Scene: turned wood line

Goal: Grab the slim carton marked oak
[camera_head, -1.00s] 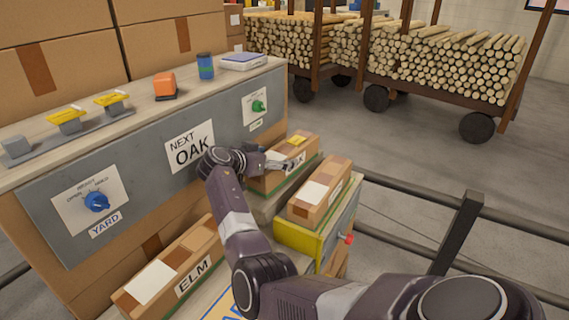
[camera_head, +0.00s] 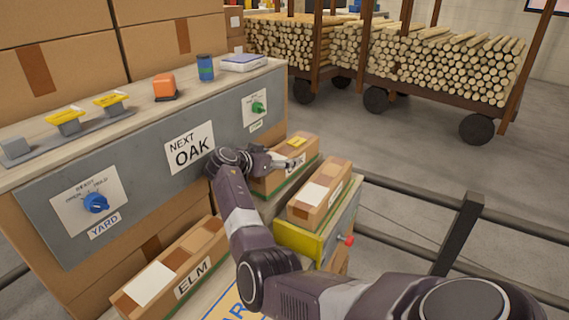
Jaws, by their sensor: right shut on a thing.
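A slim brown carton (camera_head: 301,152) lies at the back of the row beside the grey panel, its label mostly covered by my gripper so I cannot read it fully. My right gripper (camera_head: 288,161) is shut on this carton, at its near upper part. A sign on the panel (camera_head: 190,146) reads NEXT OAK. A second slim carton (camera_head: 334,193) lies to the right on a yellow-fronted box, its marking not readable. A third carton (camera_head: 207,247), marked ELM, lies at the front left. My left gripper is out of view.
The yellow-fronted box (camera_head: 296,241) has a red knob (camera_head: 349,240). Dark rails and a post (camera_head: 457,232) stand at right. A counter holds a blue can (camera_head: 205,68), an orange block (camera_head: 164,86) and yellow-topped pieces. Log carts (camera_head: 440,62) stand behind on open floor.

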